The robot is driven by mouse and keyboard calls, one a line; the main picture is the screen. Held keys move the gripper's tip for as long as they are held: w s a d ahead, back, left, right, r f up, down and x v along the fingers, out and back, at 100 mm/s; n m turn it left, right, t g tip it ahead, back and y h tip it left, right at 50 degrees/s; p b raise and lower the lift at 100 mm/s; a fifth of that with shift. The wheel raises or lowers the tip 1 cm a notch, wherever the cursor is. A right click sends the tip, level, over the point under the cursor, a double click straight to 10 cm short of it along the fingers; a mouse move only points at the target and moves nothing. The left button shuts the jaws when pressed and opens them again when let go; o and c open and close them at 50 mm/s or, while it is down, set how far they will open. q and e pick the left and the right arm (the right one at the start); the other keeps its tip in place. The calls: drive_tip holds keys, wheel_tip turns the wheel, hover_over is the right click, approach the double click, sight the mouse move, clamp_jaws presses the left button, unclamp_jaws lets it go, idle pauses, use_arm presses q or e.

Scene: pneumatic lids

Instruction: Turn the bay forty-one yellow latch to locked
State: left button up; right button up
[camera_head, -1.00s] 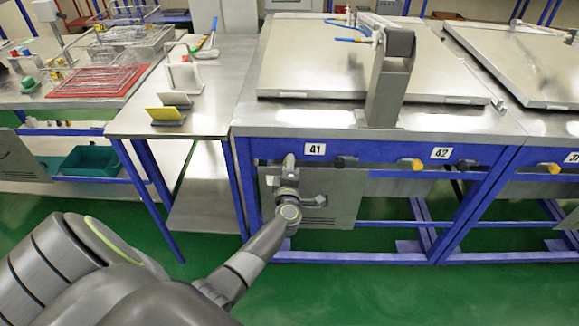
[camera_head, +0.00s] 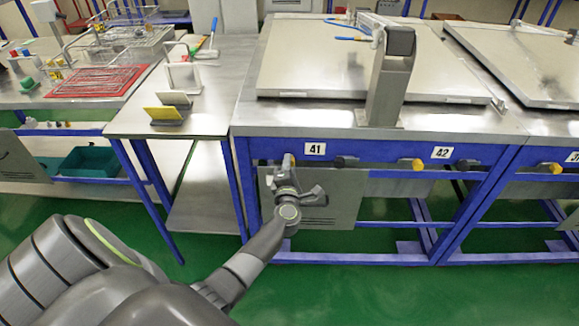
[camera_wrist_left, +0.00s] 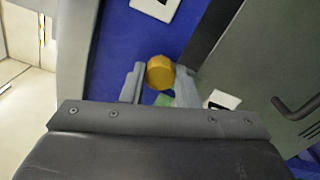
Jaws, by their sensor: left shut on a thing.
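The yellow latch (camera_wrist_left: 160,73) shows in the left wrist view as a round knob on the blue rail. It sits between the fingertips of my left gripper (camera_wrist_left: 158,86), which is shut on it. In the head view my left gripper (camera_head: 288,168) is against the blue rail, just left of and below the "41" label (camera_head: 314,149). My own gripper and wrist hide the latch there, and I cannot read its marking. My right gripper is in neither view.
A grey panel (camera_head: 345,195) hangs just below. A steel side table (camera_head: 205,115) stands to the left.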

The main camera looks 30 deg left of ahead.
use_arm(q)
drive_tip(key=shift+f, duration=0.1)
drive_tip(key=o, duration=1)
drive_tip(key=shift+c, duration=0.2)
drive_tip(key=shift+s+d, duration=0.1)
drive_tip(key=b+v, duration=0.1)
drive_tip(key=v, duration=1.6)
drive_tip(key=shift+s, duration=0.15)
